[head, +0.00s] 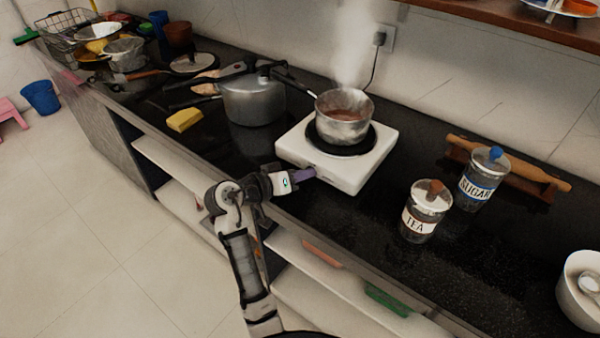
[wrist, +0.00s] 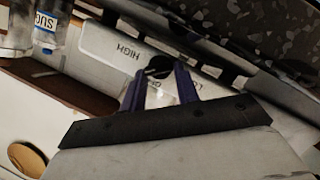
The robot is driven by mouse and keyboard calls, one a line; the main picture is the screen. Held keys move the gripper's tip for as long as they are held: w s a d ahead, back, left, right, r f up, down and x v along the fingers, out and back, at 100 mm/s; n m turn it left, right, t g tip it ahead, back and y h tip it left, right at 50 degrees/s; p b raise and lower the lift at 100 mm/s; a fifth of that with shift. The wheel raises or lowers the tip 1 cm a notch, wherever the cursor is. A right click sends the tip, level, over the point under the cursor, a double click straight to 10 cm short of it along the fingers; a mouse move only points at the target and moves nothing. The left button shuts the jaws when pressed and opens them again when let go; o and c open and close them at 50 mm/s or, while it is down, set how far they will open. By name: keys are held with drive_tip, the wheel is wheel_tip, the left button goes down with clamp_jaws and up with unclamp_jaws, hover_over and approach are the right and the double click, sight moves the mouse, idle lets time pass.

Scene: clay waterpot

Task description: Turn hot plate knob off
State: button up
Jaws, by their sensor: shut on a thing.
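The white hot plate (head: 350,175) stands on the dark counter with a steaming saucepan (head: 345,128) on its round burner. Its black knob (wrist: 158,67) shows in the wrist view on the white front panel, with the word HIGH printed nearby and other lettering partly covered. My gripper (head: 310,174) is at the front face of the hot plate and hides the knob in the head view. In the wrist view, my gripper (wrist: 161,80) has its purple fingers at either side of the knob, shut on it. The knob's exact setting is hard to read.
A pressure cooker (head: 252,100) stands left of the hot plate, its long handle near the saucepan's. A tea jar (head: 420,222) and a sugar jar (head: 478,185) stand to the right. A yellow sponge (head: 184,120) lies left. Open shelves lie below the counter edge.

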drive_tip(key=o, duration=1)
drive_tip(key=shift+a, duration=0.1)
drive_tip(key=b+v, duration=0.2)
drive_tip(key=v, duration=1.1)
drive_tip(key=shift+s+a, duration=0.2)
drive_tip(key=shift+s, duration=0.1)
